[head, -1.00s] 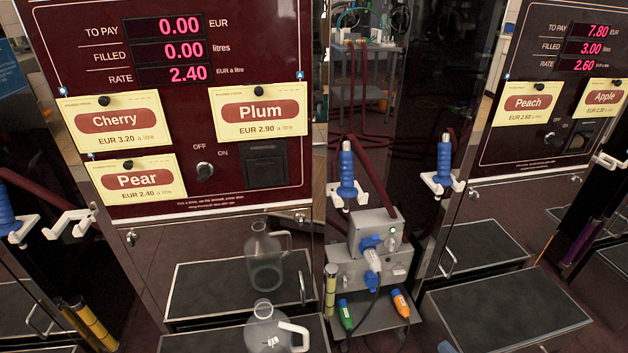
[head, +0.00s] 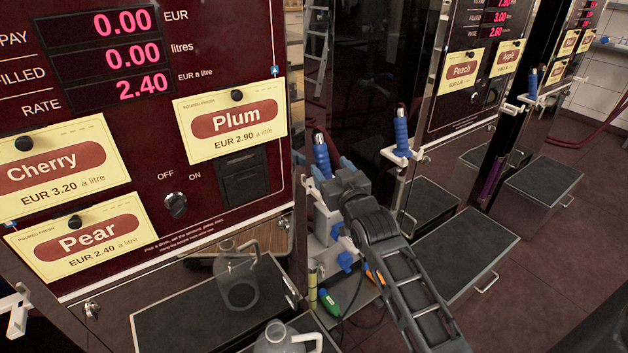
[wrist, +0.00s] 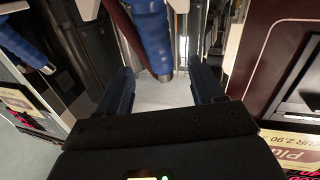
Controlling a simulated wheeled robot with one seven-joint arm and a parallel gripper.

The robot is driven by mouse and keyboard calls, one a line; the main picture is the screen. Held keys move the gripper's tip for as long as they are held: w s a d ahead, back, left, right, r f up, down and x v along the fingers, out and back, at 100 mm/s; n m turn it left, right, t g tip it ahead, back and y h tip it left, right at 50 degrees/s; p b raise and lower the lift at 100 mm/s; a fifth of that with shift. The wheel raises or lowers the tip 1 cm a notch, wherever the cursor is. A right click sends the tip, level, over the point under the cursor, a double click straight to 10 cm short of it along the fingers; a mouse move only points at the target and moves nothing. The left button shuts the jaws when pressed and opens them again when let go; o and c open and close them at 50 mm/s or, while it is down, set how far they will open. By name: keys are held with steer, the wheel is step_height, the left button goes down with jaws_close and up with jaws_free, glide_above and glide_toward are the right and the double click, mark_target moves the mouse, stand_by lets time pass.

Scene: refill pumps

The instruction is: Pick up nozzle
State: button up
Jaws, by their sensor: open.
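A blue-handled nozzle (head: 321,156) sits upright in its holder beside the Plum panel. Its handle (wrist: 152,38) shows large in the wrist view, in line with the gap between my fingers, one end near the fingertips. My gripper (wrist: 163,82) is open, its two dark fingers apart with nothing clasped. In the head view my arm reaches up from the lower right to just below this nozzle and hides its lower part and holder. A second blue nozzle (head: 402,132) hangs in a white holder to the right. Another blue handle (wrist: 22,42) shows at the left in the wrist view.
The left pump panel (head: 225,55) stands close on the left, with a tray (head: 160,325) and glass jug (head: 238,280) below. Another jug (head: 285,340) is at the bottom edge. A dark step (head: 465,250) stands right of my arm. Floor at the lower right is clear.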

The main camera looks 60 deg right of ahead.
mark_target(324, 159)
steer(key=x, duration=0.6)
steer(key=shift+w+d+f, duration=0.15)
steer(key=shift+w+d, duration=0.05)
steer(key=c, duration=1.2)
steer(key=shift+o, duration=0.2)
